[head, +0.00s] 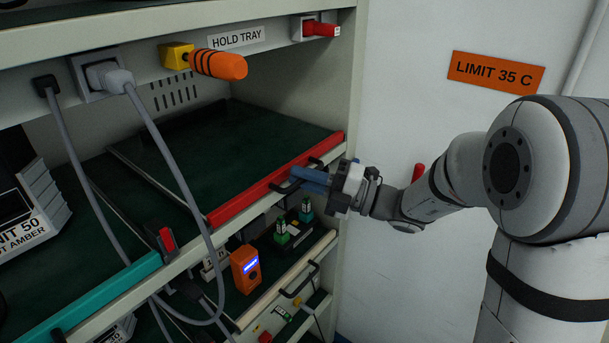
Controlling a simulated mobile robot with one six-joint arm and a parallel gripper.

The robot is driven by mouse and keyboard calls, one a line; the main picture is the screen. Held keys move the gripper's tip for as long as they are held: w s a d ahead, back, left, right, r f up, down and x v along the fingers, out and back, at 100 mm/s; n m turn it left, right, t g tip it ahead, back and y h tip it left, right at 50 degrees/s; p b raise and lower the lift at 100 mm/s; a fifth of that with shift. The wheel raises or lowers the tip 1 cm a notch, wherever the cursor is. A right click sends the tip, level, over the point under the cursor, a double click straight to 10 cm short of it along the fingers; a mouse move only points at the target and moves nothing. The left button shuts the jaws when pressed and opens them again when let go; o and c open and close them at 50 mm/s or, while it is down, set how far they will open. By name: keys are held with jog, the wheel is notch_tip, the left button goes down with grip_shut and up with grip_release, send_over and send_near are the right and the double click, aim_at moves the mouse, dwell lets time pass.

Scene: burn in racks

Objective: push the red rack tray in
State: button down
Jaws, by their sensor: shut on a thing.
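The red rack tray has a long red front edge (245,203) and a dark green bed, and it lies on the upper shelf in the head view. Its right end is close to the rack's right post. A dark handle sits on the front edge. My gripper (296,179), with blue fingers, reaches in from the right and is shut on this handle. The fingers hide part of the handle and the red edge behind it. I cannot tell exactly how far the tray's front stands from the shelf lip.
A teal-edged tray (105,298) lies to the left on the same shelf. Grey cables (165,150) hang from a plug across the front. Below are an orange meter (245,269) and another shelf.

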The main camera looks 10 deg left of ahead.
jog(key=shift+a+r, duration=0.1)
jog(key=c, duration=1.8)
grip_release()
jog(key=shift+d+f, duration=0.25)
jog(key=d, duration=0.2)
jog(key=d+b, duration=0.1)
jog(key=d, duration=0.1)
jog(key=d+f, duration=0.1)
jog(key=d, duration=0.2)
jog(key=shift+s+d, duration=0.1)
jog(key=shift+s, duration=0.1)
